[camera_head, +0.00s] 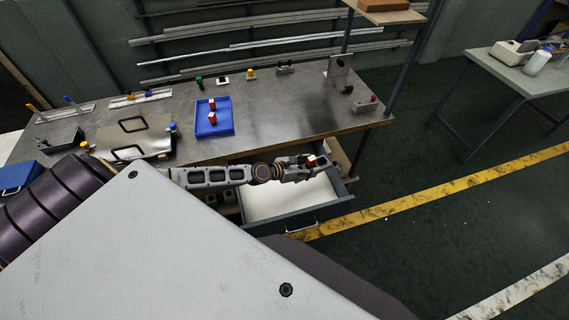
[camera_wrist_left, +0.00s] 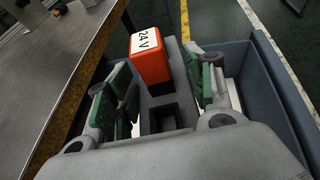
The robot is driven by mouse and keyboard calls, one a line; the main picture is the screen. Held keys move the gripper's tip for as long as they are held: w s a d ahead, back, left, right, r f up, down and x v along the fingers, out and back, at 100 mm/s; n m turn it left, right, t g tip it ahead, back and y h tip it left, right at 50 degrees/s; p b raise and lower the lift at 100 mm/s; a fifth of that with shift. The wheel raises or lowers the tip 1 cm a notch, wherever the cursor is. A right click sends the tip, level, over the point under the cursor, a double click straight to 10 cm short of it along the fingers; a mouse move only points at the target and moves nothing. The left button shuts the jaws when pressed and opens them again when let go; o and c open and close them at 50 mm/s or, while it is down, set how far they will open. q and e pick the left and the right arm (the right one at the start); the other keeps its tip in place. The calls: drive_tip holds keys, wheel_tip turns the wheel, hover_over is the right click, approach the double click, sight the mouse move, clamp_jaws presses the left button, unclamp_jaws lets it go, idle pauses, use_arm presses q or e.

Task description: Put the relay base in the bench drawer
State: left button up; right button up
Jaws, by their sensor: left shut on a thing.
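The relay base is a grey socket body (camera_wrist_left: 172,88) with an orange block (camera_wrist_left: 151,62) on it, whose white face reads "24 V". My left gripper (camera_wrist_left: 160,100) is shut on it, with a green pad on each side. In the head view the red and white block (camera_head: 310,161) shows at the tip of my left gripper (camera_head: 312,166). The bench drawer (camera_head: 320,213) is pulled open below the bench, with a pale bare floor. The gripper and relay base are above the drawer, towards its bench side. Their height over its floor is hard to tell. My right gripper is not seen.
The bench top (camera_head: 275,110) borders the drawer. It carries a blue tray (camera_head: 228,123) with red-topped blocks, a dark-framed plate and several small parts. A post stands right of the drawer. Open floor lies beyond, with another table (camera_head: 500,66) at the right.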

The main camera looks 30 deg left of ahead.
use_arm(q)
drive_tip(key=shift+a+f, duration=0.35)
drive_tip(key=shift+a, duration=0.2)
drive_tip(key=a, duration=0.1)
drive_tip(key=a+f+n+y, duration=0.1)
drive_tip(key=a, duration=0.1)
drive_tip(key=a+f+n+t+y, duration=0.1)
drive_tip(key=shift+w+a+f, duration=0.15)
drive_tip(key=shift+w+a, duration=0.15)
drive_tip(key=shift+w, duration=0.05)
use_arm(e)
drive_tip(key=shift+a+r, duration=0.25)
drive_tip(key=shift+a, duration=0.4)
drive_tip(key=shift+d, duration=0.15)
use_arm(q)
wheel_tip(320, 180, down, 6)
drive_tip(key=b, duration=0.4)
drive_tip(key=shift+r, duration=0.25)
drive_tip(key=shift+f+b, duration=0.35)
drive_tip(key=shift+b, duration=0.2)
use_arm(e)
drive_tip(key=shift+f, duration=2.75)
